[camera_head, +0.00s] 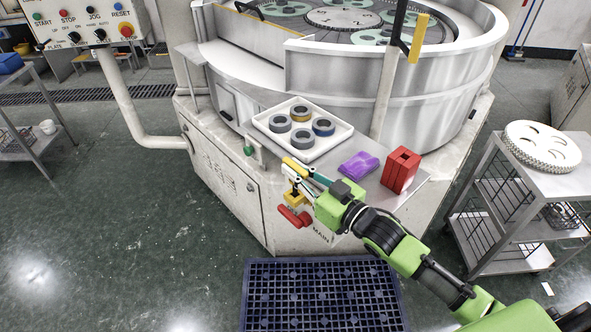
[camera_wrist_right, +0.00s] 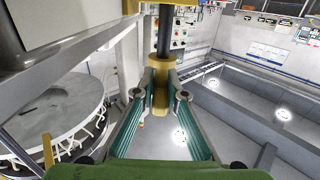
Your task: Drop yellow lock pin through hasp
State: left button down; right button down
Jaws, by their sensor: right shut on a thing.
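My right gripper (camera_head: 297,174) is at the front of the machine cabinet and shut on the yellow lock pin (camera_head: 296,166). In the right wrist view the fingertips (camera_wrist_right: 160,88) close on a yellow piece of the pin (camera_wrist_right: 160,97). The yellow hasp (camera_head: 294,199) is on the cabinet front, just below the gripper, with a red switch handle (camera_head: 294,216) under it. The fingers partly cover the area between pin and hasp, so I cannot tell whether the pin touches the hasp. My left gripper is out of view.
On the ledge above are a white tray (camera_head: 262,122) with several rings, a purple packet (camera_head: 358,165) and a red block (camera_head: 401,171). A wire-shelf cart (camera_head: 545,180) stands at right. A blue mat (camera_head: 322,297) lies below.

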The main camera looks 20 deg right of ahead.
jog(key=shift+r+p, duration=0.3)
jog(key=shift+p, duration=0.35)
dwell(1.6)
jog(key=shift+f+b, duration=1.25)
jog(key=shift+f, duration=0.5)
jog(key=c, duration=2)
grip_release()
jog(key=shift+o, duration=0.2)
jog(key=shift+s, duration=0.1)
jog(key=shift+s+f, duration=0.15)
jog(key=v, duration=1.1)
jog(key=shift+s+d+r, duration=0.25)
jog(key=shift+d+r, duration=0.05)
jog(key=shift+d, duration=0.05)
